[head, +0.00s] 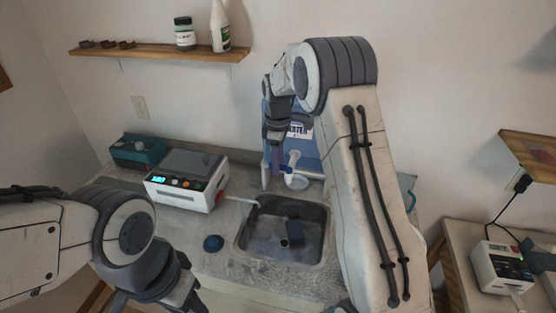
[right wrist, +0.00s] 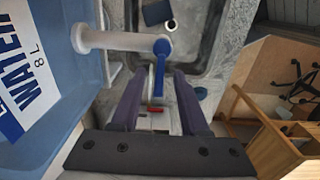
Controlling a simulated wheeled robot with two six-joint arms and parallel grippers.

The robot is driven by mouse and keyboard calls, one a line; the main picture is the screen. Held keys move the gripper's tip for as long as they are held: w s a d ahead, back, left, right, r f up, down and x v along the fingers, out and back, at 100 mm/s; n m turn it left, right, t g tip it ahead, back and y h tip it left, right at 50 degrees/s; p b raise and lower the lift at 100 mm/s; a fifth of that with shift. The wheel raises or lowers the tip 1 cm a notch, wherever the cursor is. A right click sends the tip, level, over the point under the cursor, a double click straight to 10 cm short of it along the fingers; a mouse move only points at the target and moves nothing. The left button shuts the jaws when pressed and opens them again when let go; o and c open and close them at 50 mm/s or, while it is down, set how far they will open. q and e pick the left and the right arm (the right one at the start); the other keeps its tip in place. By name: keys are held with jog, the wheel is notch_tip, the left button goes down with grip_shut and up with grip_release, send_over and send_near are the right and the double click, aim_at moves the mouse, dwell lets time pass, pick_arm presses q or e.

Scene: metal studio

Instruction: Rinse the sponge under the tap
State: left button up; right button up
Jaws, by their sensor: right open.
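A dark blue block, apparently the sponge (head: 294,228), lies in the grey sink (head: 325,246) near the drain; it also shows in the right wrist view (right wrist: 157,12). A blue water container (head: 313,160) stands behind the sink. Its white tap (right wrist: 105,40) has a blue lever (right wrist: 160,72). My right gripper (right wrist: 158,82) is open, with its fingers on either side of the lever; I cannot tell whether they touch it. In the head view, my right gripper (head: 275,165) is in front of the container. My left gripper (head: 188,303) is at the bottom edge, partly cut off.
A white device (head: 187,190) and a teal box (head: 137,150) stand on the counter's left. A round dark blue object (head: 213,243) lies left of the sink. A thin pale spout-like piece (head: 243,202) reaches the sink's left rim. A shelf (head: 160,53) holds bottles above.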

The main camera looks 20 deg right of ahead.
grip_shut()
jog(key=shift+s+a+n, duration=0.1)
jog(key=shift+s+n, duration=0.15)
jog(key=shift+n, duration=0.8)
jog(key=shift+s+a+n, duration=0.1)
jog(key=shift+s+n, duration=0.15)
jog(key=shift+n, duration=0.75)
jog(key=shift+s+a+n, duration=0.1)
jog(key=shift+s+n, duration=0.15)
jog(key=shift+n, duration=0.8)
grip_release()
